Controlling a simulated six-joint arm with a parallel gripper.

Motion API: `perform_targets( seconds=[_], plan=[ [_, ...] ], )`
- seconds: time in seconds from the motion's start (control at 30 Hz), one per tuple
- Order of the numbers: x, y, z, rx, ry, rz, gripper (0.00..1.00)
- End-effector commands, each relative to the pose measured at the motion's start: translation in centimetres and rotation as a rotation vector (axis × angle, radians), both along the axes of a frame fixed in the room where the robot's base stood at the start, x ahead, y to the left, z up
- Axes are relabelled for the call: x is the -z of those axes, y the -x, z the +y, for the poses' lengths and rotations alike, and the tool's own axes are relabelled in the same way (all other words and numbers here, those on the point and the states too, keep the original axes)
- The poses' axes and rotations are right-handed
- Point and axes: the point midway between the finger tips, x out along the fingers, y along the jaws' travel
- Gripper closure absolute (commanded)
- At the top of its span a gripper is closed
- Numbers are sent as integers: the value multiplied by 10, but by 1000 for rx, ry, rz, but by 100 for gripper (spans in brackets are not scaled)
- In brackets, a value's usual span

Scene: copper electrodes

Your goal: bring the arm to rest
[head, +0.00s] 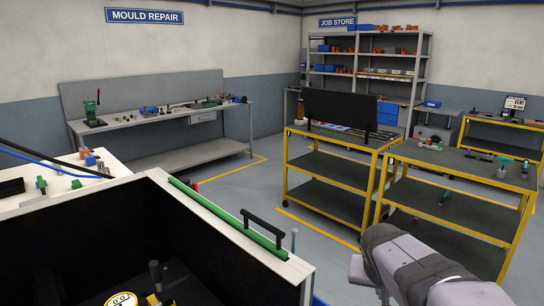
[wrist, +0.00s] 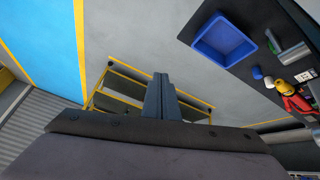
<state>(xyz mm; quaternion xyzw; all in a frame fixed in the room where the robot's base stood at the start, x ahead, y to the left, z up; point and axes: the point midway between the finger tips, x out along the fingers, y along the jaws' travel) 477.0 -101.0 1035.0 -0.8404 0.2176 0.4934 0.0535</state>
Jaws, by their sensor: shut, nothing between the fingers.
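My gripper (wrist: 160,88) shows in the wrist view, with its two dark fingers pressed together and nothing between them. In the head view, part of my grey arm (head: 415,265) reaches in at the bottom right, and the fingers cannot be made out there.
Yellow-framed trolleys (head: 487,233) stand close to my arm, one with tools on top. A white-edged black enclosure (head: 222,228) with a green strip fills the front left. In the wrist view, a blue bin (wrist: 223,44) sits on a dark surface. Grey floor lies between.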

Motion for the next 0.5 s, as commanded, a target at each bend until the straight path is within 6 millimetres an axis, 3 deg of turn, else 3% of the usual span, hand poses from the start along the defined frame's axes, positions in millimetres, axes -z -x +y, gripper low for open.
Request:
perform_targets(
  seconds=[0.1,0.3,0.5],
  plan=[
    [35,57,36,-133,-67,184,100],
    [79,143,79,-300,-168,394,100],
    [95,189,98,-380,-225,486,100]
  ],
)
